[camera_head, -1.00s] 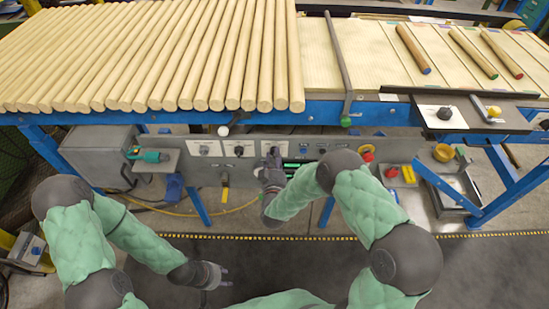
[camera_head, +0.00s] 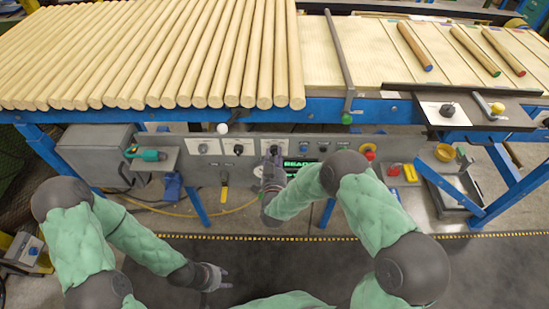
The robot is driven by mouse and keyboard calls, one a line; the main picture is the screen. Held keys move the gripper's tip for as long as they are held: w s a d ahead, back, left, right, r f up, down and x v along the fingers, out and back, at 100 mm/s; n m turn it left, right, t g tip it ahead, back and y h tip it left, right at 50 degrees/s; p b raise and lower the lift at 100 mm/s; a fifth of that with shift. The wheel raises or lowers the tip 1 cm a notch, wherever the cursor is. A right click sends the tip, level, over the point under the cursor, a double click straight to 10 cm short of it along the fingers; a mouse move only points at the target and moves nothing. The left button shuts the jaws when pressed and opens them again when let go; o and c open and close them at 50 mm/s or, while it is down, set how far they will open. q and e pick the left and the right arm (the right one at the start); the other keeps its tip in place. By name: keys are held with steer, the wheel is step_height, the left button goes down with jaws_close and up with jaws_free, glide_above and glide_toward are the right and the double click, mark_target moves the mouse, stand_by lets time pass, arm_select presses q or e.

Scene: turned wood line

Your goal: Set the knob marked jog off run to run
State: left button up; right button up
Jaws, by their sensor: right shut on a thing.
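The grey control panel (camera_head: 225,172) under the conveyor carries a row of knobs on white plates. The left knob (camera_head: 203,149) and the middle knob (camera_head: 239,150) are uncovered. A third white plate (camera_head: 275,142) is mostly covered by my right gripper (camera_head: 272,160), which is shut on the knob there. That knob's pointer is hidden, and the plate markings are too small to read. My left gripper (camera_head: 219,277) is open and empty, low over the dark floor mat, away from the panel.
A green-lit display (camera_head: 301,164) is right of my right gripper, partly behind my arm. A red button (camera_head: 369,152) and a red emergency knob (camera_head: 394,170) are further right. A teal tool (camera_head: 147,154) lies on a shelf at left. Wooden rods (camera_head: 200,60) lie above.

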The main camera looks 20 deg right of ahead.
steer(key=shift+m+b, duration=0.55)
steer(key=shift+m, duration=1.15)
steer(key=o, duration=1.1)
steer(key=shift+o, duration=0.2)
steer(key=shift+s, duration=0.1)
steer(key=v, duration=1.1)
steer(key=shift+s+a, duration=0.2)
steer(key=shift+s, duration=0.15)
